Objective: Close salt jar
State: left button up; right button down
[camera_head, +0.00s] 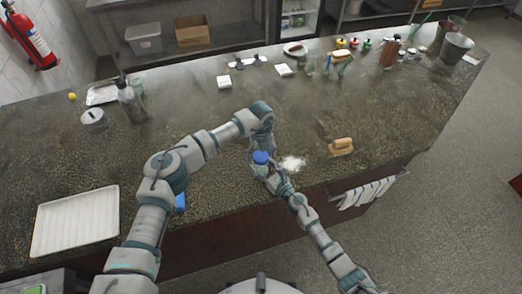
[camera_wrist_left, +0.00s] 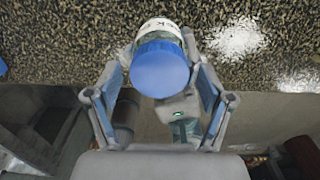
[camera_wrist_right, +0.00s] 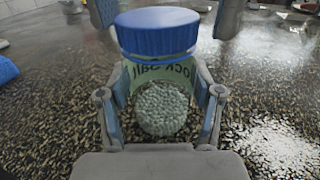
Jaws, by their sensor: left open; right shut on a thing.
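The salt jar is a clear jar labelled "Rock Salt" with pale grains inside; in the right wrist view its body (camera_wrist_right: 160,108) stands upright between my right fingers. My right gripper (camera_head: 266,170) is shut on it near the counter's front edge. The blue lid (camera_wrist_right: 157,32) sits on top of the jar; whether it is screwed tight I cannot tell. In the head view the blue lid (camera_head: 261,157) shows just below my left gripper (camera_head: 262,148). My left gripper is open, its fingers on either side of the lid, seen from above in the left wrist view (camera_wrist_left: 160,68).
White spilled salt (camera_head: 292,163) lies right of the jar. A wooden-topped brush (camera_head: 341,146) is farther right. A white tray (camera_head: 75,222) lies at the left, and a blue object (camera_head: 180,203) is partly behind my left arm. The middle of the counter is clear.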

pick_arm(q)
jog(key=c, duration=1.2)
jog(key=m, duration=0.3)
jog(key=shift+m, duration=0.4)
jog(key=m, duration=1.6)
jog(key=shift+w, duration=0.1)
jog(key=o, duration=1.3)
jog(key=shift+c, duration=0.2)
